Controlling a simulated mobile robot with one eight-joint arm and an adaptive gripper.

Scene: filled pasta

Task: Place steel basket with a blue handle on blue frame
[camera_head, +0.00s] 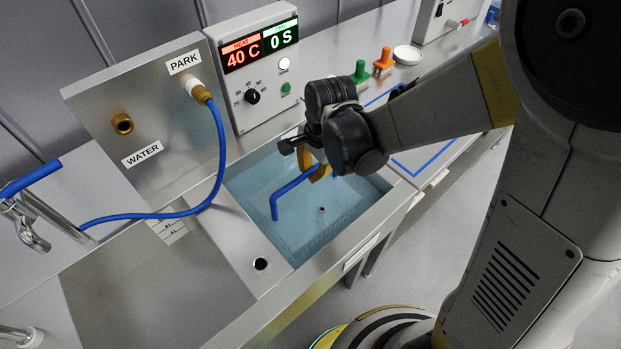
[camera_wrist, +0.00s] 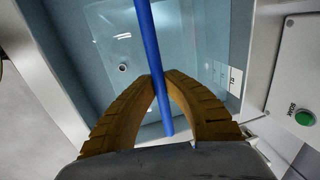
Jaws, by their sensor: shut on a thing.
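My gripper (camera_head: 318,172) is shut on a blue handle (camera_head: 287,190) above the water basin. In the wrist view, the brown fingers of my gripper (camera_wrist: 160,78) close around the blue handle (camera_wrist: 148,38), which runs between them. The handle bends downward at its left end in the head view. The steel basket body cannot be made out clearly in either view. The blue frame (camera_head: 433,159) is a blue outline on the counter to the right of the basin, partly hidden by my arm.
The basin (camera_head: 245,170) holds bluish water. A control box (camera_head: 262,75) reads 40 C and 0 S. A blue hose (camera_head: 219,150) runs from the PARK fitting. Green (camera_head: 360,72) and orange (camera_head: 383,62) knobbed items and a white round dish (camera_head: 407,55) stand behind the frame.

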